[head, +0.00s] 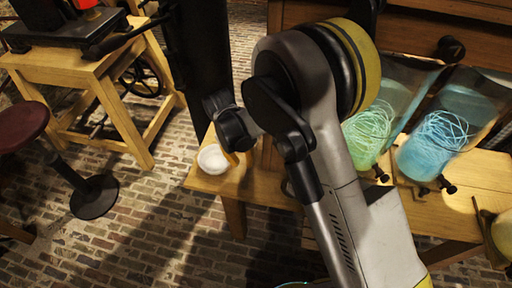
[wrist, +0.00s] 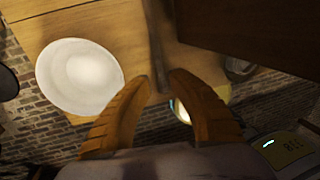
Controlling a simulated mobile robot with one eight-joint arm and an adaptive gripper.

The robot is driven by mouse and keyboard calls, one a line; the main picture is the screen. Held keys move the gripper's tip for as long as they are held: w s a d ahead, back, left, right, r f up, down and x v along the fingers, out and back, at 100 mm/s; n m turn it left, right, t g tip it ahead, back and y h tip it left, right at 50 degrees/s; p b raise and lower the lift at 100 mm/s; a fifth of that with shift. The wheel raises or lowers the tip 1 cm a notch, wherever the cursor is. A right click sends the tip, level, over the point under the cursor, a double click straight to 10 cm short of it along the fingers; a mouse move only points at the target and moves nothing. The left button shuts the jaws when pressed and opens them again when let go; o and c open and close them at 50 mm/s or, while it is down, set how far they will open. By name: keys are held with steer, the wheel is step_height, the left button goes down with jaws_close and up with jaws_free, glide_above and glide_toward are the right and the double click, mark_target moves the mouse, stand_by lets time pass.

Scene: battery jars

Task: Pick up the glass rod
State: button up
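No glass rod can be clearly made out in either view. My gripper (wrist: 164,82) shows in the wrist view as two orange fingers with a gap between their tips. A dark narrow strip (wrist: 160,35) runs up from that gap; I cannot tell whether it is the rod, an edge or a shadow. In the head view my gripper (head: 236,156) is mostly hidden behind my own wrist, low over the end of the wooden bench (head: 235,185). A white bowl (head: 212,159) stands just left of it; the bowl (wrist: 80,76) is also left of the fingers in the wrist view.
Glass jars with green (head: 368,130) and blue (head: 432,145) strands stand on the bench at the right. A wooden panel (wrist: 255,30) rises at the right of the wrist view. A red-topped stool (head: 22,122) and a wooden table (head: 75,70) stand left. Brick floor lies between.

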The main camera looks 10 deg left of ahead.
mark_target(247, 172)
steer(key=f+b, duration=0.1)
steer(key=f, duration=0.1)
steer(key=d+f+b, duration=0.1)
steer(key=f, duration=0.1)
steer(key=f+b, duration=0.1)
steer(key=f, duration=0.2)
steer(key=shift+w+d+f, duration=0.1)
steer(key=shift+w+d, duration=0.1)
steer(key=shift+w, duration=0.1)
jaws_close()
